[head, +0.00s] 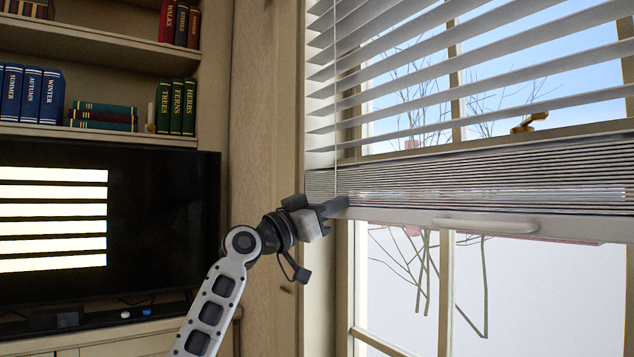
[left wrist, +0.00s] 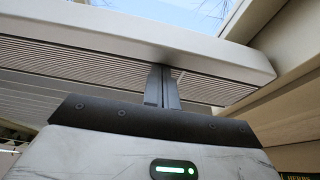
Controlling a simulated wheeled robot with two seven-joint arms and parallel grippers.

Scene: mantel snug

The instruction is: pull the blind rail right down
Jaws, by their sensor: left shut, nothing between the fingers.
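The blind rail (head: 400,216) is a pale bar along the bottom of the white slatted blind, with a light handle (head: 487,226) on its front. It hangs partway down the window, with bare glass below. My left gripper (head: 334,206) is at the rail's left end, its fingers pointing right. In the left wrist view the rail (left wrist: 120,40) crosses the top, with stacked slats along it. The gripper's fingers (left wrist: 162,88) are shut and empty, tips at the stack or rail; I cannot tell whether they touch. My right gripper is not in view.
Tightly stacked slats (head: 480,180) lie just above the rail, with spread, tilted slats (head: 400,70) higher up. A brass window latch (head: 529,122) shows behind them. A shelf with books (head: 32,93) and a dark screen (head: 150,230) stand to the left.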

